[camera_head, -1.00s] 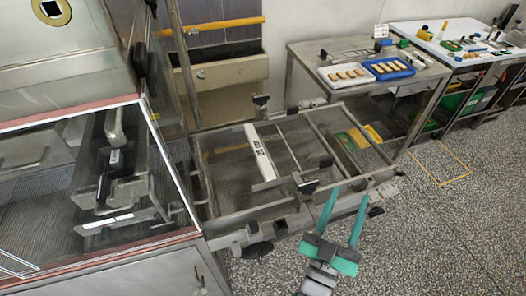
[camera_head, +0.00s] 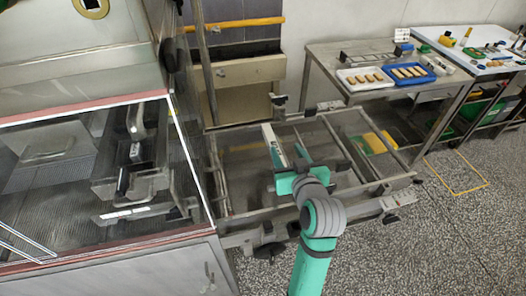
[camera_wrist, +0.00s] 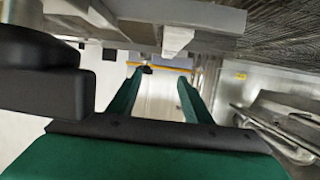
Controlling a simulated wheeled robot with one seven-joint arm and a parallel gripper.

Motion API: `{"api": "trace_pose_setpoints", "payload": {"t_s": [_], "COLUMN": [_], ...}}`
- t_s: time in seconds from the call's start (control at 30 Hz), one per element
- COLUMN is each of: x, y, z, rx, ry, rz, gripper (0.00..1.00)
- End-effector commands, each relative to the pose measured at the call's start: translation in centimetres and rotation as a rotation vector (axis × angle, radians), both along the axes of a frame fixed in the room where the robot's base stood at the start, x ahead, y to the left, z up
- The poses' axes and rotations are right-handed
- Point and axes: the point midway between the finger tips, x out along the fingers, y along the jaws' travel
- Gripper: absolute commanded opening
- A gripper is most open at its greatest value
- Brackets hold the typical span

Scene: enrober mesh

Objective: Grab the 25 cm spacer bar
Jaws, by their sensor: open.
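The spacer bar (camera_head: 279,151) is a pale bar with dark lettering, lying across the mesh frame (camera_head: 236,205) in the head view. My gripper (camera_head: 282,137) is over the frame beside the bar and hides part of it; the lettering is too covered to read. In the wrist view my gripper (camera_wrist: 162,77) has its two green fingers apart with nothing held between them. Pale grey blocks and beams pass along the top of the wrist view; I cannot tell whether one is the bar.
A glass-fronted machine (camera_head: 110,238) stands close on the left. A steel table (camera_head: 336,54) at the back right holds a white tray (camera_head: 347,84) and a blue tray (camera_head: 432,75) with several pieces. Open speckled floor (camera_head: 440,240) lies to the right.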

Motion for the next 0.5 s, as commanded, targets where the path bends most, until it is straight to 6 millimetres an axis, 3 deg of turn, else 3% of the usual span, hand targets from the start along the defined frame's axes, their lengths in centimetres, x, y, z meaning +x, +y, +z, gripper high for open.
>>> {"api": "trace_pose_setpoints", "payload": {"t_s": [0.23,0.5], "x": [0.2,3.5], "y": [0.1,1.2], "z": [-1.4,-2.9], "rx": [-0.031,-0.032], "ry": [0.080,0.083], "rz": [0.036,0.036], "gripper": [0.45,0.45]}}
